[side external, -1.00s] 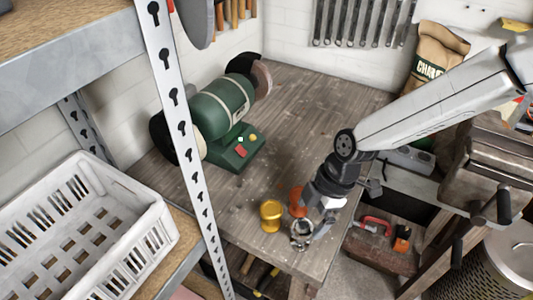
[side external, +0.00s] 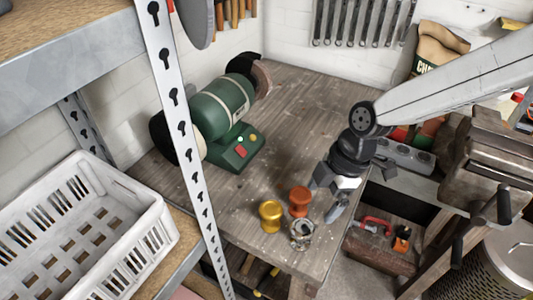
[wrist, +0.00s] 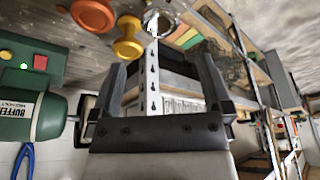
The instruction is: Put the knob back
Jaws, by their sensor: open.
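Three knob-like pieces stand close together near the front edge of the wooden bench. One is gold (side external: 270,215), one is orange-red (side external: 299,201), and one is silver-grey (side external: 302,235). In the wrist view, the orange-red piece (wrist: 93,15), the gold piece (wrist: 128,42) and the silver piece (wrist: 163,22) show along the top edge. My gripper (side external: 327,202) is open and empty, just right of the orange-red and silver pieces and apart from them. Its two spread fingers (wrist: 163,75) also show in the wrist view. I cannot tell which piece is the task's knob.
A green buffer (side external: 222,108) with a small button panel stands at the back left of the bench (side external: 310,110). A metal shelf post (side external: 180,125) and a white crate (side external: 80,235) are at the left. A vise (side external: 490,150) is at the right. The bench middle is clear.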

